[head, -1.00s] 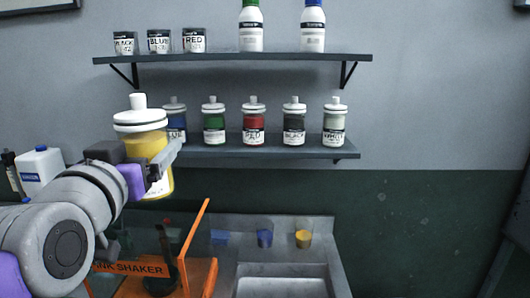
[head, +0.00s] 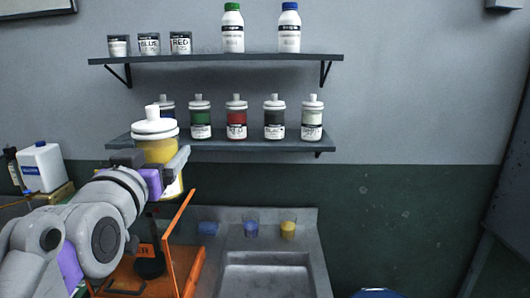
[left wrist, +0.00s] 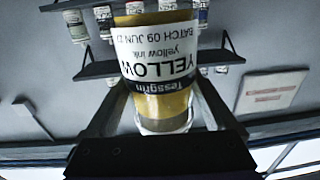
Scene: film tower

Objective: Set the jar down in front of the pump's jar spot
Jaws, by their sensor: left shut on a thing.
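A yellow ink jar (head: 156,150) with a white lid and knob is held upright by my left gripper (head: 165,172) in the head view. The jaws close around its middle, and it is in the air in front of the lower shelf. In the left wrist view the jar (left wrist: 158,60) fills the space between the two fingers (left wrist: 160,115), and its label reads YELLOW upside down. I cannot make out the pump or its jar spot for certain. My right gripper is not in view.
An orange ink shaker frame (head: 178,245) stands just below the jar. A grey sink (head: 268,270) with small blue and yellow cups behind it is to the right. The lower shelf (head: 260,145) holds several ink jars; the upper shelf (head: 215,59) holds tins and bottles. A white canister (head: 42,167) stands at left.

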